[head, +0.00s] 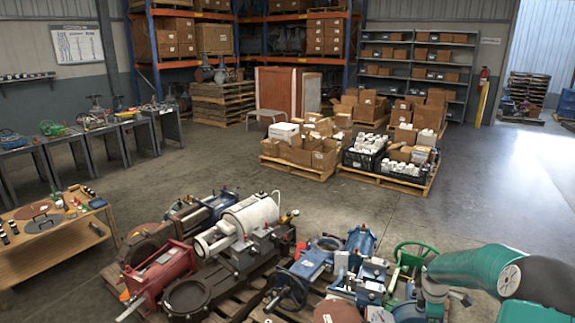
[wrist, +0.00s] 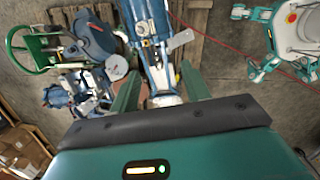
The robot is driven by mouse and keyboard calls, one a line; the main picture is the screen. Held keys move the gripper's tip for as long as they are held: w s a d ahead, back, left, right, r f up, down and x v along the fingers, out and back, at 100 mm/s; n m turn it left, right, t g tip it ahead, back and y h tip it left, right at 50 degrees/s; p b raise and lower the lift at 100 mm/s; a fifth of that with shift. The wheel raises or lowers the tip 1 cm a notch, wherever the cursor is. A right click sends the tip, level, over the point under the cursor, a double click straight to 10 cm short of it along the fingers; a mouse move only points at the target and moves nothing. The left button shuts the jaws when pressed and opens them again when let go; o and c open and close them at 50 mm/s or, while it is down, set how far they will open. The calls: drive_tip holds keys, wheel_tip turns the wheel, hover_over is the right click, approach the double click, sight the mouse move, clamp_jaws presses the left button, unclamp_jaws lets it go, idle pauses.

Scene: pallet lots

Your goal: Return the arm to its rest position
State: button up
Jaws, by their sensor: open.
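My gripper (wrist: 160,76) shows in the wrist view with its two green fingers spread apart. I see nothing held between them. A blue and white machine part (wrist: 153,40) shows beyond the fingers, in the gap between them; I cannot tell how far away it is. In the head view a teal and black rounded part, which looks like my arm, reaches in at the right edge. It covers part of the machinery there. I cannot make out the fingertips in the head view.
Pallets of valves and pumps lie close in front, including a white pump (head: 250,215), a red valve (head: 165,272) and a green handwheel (head: 415,257). A wooden bench (head: 50,255) stands at left. Loaded box pallets (head: 385,178) stand farther back. Open concrete floor (head: 490,190) lies at right.

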drive_tip(key=s+a+r+m+t+h, duration=0.1)
drive_tip(key=s+a+r+m, duration=0.3)
drive_tip(key=a+r, duration=0.6)
drive_tip(key=s+a+r+m+t, duration=0.1)
drive_tip(key=s+a+r+m, duration=0.35)
drive_tip(key=r, duration=0.95)
drive_tip(key=s+a+r+m+t+y, duration=0.1)
drive_tip(key=s+a+r+m, duration=0.1)
drive_tip(key=s+a, duration=0.4)
drive_tip(key=s+a+r+m+t+y, duration=0.2)
drive_tip(key=s+a, duration=0.5)
drive_tip(key=s, duration=0.7)
wheel_tip(320, 180, up, 2)
drive_tip(key=shift+s+r+m, duration=0.1)
drive_tip(key=shift+s+m, duration=0.2)
drive_tip(key=shift+m, duration=0.45)
drive_tip(key=shift+c, duration=1.2)
drive_tip(key=shift+a, duration=0.15)
